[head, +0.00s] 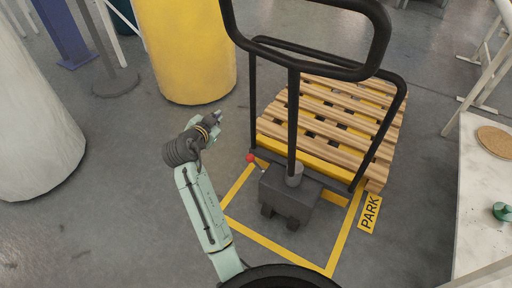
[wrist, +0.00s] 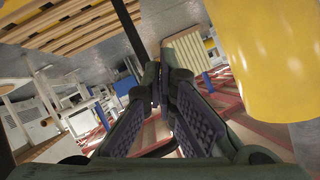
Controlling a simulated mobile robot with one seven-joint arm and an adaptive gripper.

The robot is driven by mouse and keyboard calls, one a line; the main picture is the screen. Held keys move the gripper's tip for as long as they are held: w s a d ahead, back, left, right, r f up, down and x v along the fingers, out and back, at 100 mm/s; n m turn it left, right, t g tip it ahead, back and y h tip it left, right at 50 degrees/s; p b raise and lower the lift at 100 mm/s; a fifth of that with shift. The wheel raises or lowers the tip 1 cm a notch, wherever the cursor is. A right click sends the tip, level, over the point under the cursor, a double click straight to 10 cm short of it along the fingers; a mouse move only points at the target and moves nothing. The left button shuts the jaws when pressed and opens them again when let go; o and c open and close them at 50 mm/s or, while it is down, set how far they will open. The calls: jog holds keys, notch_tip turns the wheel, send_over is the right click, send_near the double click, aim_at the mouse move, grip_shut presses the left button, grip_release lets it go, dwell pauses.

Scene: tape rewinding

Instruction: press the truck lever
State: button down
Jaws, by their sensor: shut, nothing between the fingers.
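The pallet truck (head: 291,194) stands inside a yellow floor outline in the head view, with its tall black handle loop rising toward me. Its lever, a short rod with a red knob (head: 251,158), sticks out at the left of the dark body. My gripper (head: 216,117) is shut and empty, left of the truck's upright bars and beyond the red knob in the picture, apart from it. In the wrist view my gripper's fingers (wrist: 163,82) meet in the middle. I cannot make out the red knob in the wrist view.
A wooden pallet (head: 340,112) lies on the truck's yellow forks. A yellow drum (head: 192,50) stands behind my gripper. A pale rounded object (head: 35,125) is at the left. A white table (head: 485,195) is at the right. Grey floor is clear left of the truck.

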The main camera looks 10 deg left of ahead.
jog(key=s+d+f+m+g+h, duration=0.1)
jog(key=d+f+m+h, duration=0.1)
jog(key=d+f, duration=0.2)
jog(key=d+f+m+g+h+p, duration=0.1)
jog(key=d+f+m+g+h, duration=0.1)
jog(key=d+f, duration=0.3)
jog(key=shift+s+d+f+h, duration=0.15)
jog(key=shift+s+d+h, duration=0.35)
jog(key=shift+d, duration=0.55)
jog(key=shift+w, duration=0.2)
jog(key=w+d+f+p, duration=0.1)
jog(key=w+f+p, duration=0.2)
jog(key=w+f, duration=0.2)
jog(key=shift+f, duration=1.4)
